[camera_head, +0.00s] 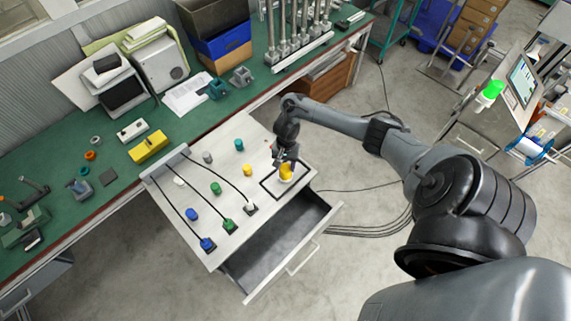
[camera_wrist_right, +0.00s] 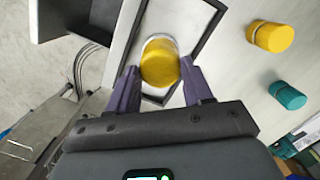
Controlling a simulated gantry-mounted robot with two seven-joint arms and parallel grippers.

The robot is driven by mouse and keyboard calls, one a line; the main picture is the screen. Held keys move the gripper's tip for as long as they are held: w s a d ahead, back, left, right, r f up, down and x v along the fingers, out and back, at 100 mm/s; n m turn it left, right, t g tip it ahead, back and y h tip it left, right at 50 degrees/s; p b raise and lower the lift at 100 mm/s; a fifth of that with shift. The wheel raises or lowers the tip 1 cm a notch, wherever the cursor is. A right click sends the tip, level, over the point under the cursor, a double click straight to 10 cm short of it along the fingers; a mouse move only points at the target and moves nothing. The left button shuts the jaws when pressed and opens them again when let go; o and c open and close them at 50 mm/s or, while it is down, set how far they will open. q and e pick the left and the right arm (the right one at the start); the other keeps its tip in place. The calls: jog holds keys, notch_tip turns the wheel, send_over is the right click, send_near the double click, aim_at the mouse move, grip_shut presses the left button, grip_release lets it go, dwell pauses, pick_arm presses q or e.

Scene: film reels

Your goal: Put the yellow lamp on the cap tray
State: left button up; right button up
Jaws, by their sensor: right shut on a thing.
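The yellow lamp (camera_head: 286,173) is a short yellow cylinder with a pale ring at its base. My right gripper (camera_head: 284,164) points down over it and is shut on it. In the right wrist view the lamp (camera_wrist_right: 159,60) sits between the two purple fingers (camera_wrist_right: 160,70). The cap tray (camera_head: 268,193) shows as a black rectangular rim on the pale panel, and it also shows in the right wrist view (camera_wrist_right: 206,33). The lamp is within the rim's outline. I cannot tell whether it touches the tray floor. My left gripper is not in view.
A second yellow cap (camera_head: 248,170) and a teal cap (camera_head: 239,145) stand on the panel beside the tray. Blue, green and white plugs with black cables lie further left. An open drawer (camera_head: 280,245) juts out below the panel. The green workbench (camera_head: 190,125) is behind.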

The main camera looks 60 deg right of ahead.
jog(key=shift+f, duration=0.1)
jog(key=o, duration=1.4)
